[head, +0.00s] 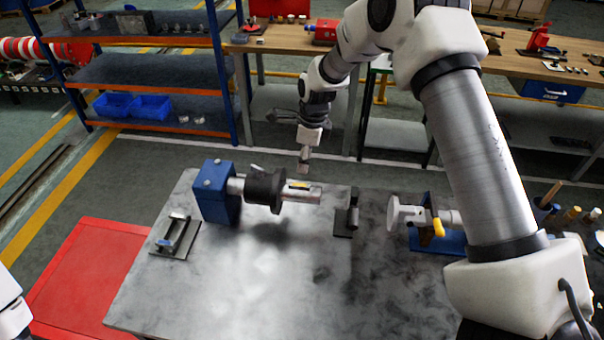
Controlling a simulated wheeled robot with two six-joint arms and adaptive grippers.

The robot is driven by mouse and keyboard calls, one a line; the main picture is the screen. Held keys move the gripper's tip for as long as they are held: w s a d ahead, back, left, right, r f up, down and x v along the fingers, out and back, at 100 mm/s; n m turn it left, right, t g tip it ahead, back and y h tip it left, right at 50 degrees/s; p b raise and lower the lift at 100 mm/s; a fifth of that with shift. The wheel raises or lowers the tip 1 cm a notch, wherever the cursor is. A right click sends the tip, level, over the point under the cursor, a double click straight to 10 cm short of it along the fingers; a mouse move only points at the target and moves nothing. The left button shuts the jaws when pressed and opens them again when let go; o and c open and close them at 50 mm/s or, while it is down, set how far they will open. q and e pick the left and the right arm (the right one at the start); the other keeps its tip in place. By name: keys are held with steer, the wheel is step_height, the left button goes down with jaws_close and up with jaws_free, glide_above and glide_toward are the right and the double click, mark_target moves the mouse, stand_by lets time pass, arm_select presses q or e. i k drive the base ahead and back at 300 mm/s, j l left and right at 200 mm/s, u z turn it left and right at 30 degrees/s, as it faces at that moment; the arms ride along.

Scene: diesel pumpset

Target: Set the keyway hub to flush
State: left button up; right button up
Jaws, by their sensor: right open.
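The dark keyway hub (265,189) sits around a silver shaft (314,193) that comes out of a blue bearing block (215,195). The shaft's bare end sticks out to the right of the hub, with a yellow-marked strip (299,185) along its top. My right gripper (303,168) points down just above or behind the shaft end, right of the hub. It is small in the view, and nothing shows held in it. I cannot tell whether it touches the shaft. My left gripper is out of view; only a white part of that arm shows at the lower left.
A small dark upright bracket (347,218) stands right of the shaft end. A grey disc-ended part on a blue base (440,241) is farther right, with a yellow handle. A small fixture (175,236) lies at left. The front of the metal table (235,300) is clear.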

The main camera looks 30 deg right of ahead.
mark_target(262, 191)
steer(key=k, duration=1)
